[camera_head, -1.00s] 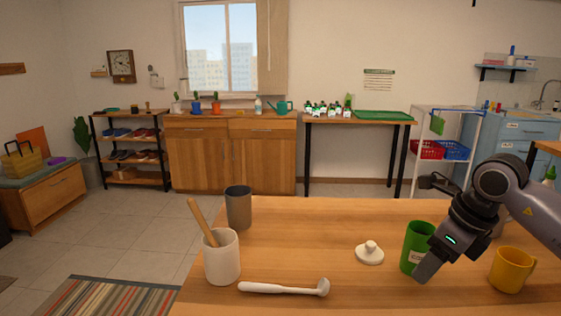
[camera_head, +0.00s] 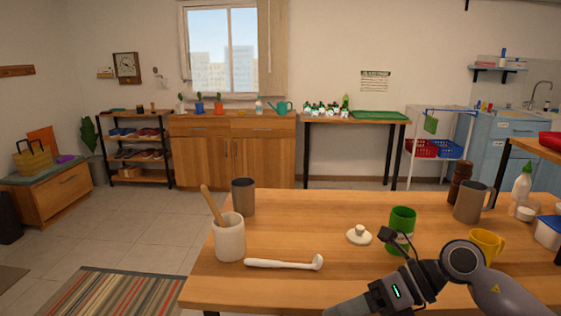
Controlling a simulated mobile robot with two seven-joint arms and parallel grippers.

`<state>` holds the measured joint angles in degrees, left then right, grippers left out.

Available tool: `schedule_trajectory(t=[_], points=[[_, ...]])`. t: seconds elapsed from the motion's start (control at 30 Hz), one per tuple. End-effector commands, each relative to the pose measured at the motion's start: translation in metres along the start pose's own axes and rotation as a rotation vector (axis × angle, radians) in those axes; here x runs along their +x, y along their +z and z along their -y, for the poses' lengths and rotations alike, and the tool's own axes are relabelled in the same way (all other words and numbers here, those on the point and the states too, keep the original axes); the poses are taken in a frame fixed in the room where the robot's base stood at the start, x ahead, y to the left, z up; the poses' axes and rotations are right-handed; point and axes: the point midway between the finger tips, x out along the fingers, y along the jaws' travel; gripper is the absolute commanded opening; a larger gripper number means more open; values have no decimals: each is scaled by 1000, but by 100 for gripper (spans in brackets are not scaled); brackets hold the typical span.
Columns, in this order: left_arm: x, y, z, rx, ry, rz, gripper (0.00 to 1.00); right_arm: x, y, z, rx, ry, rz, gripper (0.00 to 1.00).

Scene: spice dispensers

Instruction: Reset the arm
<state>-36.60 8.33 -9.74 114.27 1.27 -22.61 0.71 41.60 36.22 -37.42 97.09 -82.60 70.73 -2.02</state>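My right arm comes in from the lower right and bends low over the near part of the wooden table (camera_head: 290,225). My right gripper (camera_head: 343,306) points to the lower left at the bottom edge. Its fingertips are partly cut off, so its opening cannot be told, and nothing shows held in it. A green cup (camera_head: 403,216) stands on the table behind my arm, which hides its lower part. The gripper is apart from the cup. A white knobbed lid (camera_head: 359,235) lies left of the cup. My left gripper is not in view.
A white pot with a wooden handle (camera_head: 229,240), a grey cup (camera_head: 243,196) and a white ladle-like tool (camera_head: 285,264) are at the left. A yellow mug (camera_head: 486,243), grey mug (camera_head: 470,203), brown mill (camera_head: 458,184) and white bottle (camera_head: 521,186) are right.

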Motion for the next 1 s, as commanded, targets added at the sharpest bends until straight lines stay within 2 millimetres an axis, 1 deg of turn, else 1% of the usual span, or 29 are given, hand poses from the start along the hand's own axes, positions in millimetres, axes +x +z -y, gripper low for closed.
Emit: schedule_trajectory(t=[0.03, 0.1, 0.2, 0.27, 0.33, 0.4, 0.47, 0.57, 0.67, 0.7, 0.77, 0.8, 0.87, 0.9, 0.97, 1.0], points=[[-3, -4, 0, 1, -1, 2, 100, 12, 0, -17, 65, 103, 65, 56], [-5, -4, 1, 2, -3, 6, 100, 21, 3, -35, 161, 231, 166, 56], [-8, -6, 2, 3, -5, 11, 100, 25, 10, -53, 325, 395, 314, 56], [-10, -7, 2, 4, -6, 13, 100, 24, 14, -58, 436, 481, 407, 56], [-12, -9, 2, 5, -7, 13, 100, 19, 17, -58, 578, 570, 514, 56], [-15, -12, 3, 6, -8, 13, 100, 13, 17, -53, 732, 646, 622, 56], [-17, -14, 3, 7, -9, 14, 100, 8, 14, -43, 872, 698, 714, 56], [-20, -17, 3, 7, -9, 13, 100, -1, 2, -20, 1121, 763, 864, 56], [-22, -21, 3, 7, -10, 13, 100, -6, -24, 8, 1386, 797, 1008, 56], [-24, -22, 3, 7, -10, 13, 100, -7, -38, 20, 1496, 802, 1064, 56], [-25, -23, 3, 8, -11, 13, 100, -7, -62, 36, 1665, 800, 1143, 56], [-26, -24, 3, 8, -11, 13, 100, -6, -81, 46, 1778, 792, 1192, 56], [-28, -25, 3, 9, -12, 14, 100, -3, -113, 60, 1953, 770, 1263, 56], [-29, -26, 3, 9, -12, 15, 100, -1, -135, 66, 2063, 751, 1306, 56], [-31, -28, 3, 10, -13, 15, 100, 3, -168, 72, 2220, 717, 1359, 56], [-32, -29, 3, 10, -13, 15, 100, 6, -189, 74, 2317, 691, 1389, 56]])
